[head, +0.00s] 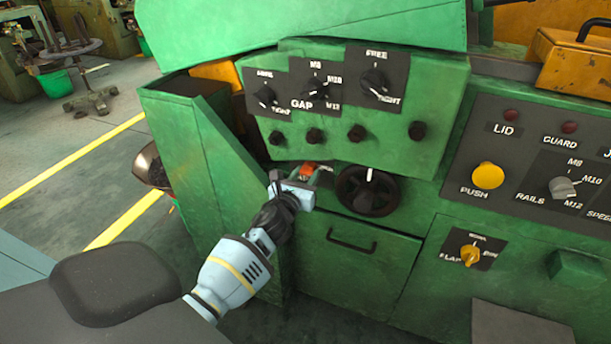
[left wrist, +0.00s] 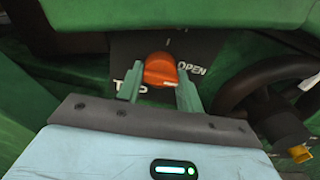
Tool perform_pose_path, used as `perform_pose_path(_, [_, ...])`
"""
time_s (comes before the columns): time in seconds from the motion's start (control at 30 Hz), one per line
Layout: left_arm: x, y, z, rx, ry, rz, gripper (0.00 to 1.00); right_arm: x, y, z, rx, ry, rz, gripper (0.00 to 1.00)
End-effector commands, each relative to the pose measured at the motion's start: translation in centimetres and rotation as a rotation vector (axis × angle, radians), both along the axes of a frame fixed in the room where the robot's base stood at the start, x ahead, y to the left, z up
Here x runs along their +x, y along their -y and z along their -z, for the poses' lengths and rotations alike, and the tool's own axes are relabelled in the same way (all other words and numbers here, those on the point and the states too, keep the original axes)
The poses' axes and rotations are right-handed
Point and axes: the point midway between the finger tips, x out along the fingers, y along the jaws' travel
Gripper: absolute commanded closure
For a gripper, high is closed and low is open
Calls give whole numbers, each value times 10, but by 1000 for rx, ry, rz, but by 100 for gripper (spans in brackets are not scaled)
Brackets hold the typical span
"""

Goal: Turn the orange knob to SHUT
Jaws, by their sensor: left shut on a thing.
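The orange knob (head: 309,168) sits on a dark plate low on the green machine, left of the black handwheel. In the left wrist view the orange knob (left wrist: 160,70) is between the two green fingers of my left gripper (left wrist: 160,92), which is shut on it. The word OPEN (left wrist: 191,69) shows on the plate right of the knob. Lettering left of it is partly covered by a finger. The word SHUT is not visible, and I cannot tell exactly where the knob points. In the head view my left gripper (head: 302,182) reaches up to the knob from below.
The black handwheel (head: 367,190) stands close on the right of the gripper. A green side wall (head: 205,165) rises on the left. Above are several small dark knobs and the GAP panel (head: 314,86). A drawer with a handle (head: 351,242) lies below.

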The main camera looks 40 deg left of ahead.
Motion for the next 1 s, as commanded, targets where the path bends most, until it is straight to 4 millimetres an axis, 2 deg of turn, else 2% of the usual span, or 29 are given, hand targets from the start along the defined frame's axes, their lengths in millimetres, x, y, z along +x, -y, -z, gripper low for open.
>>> perform_pose_path(0.27, [0,1,1,-173,41,1,86,0,0,1,0,-1,0,64])
perform_pose_path(1.0, [0,2,0,-857,204,-1,86,0,0,2,0,-1,1,64])
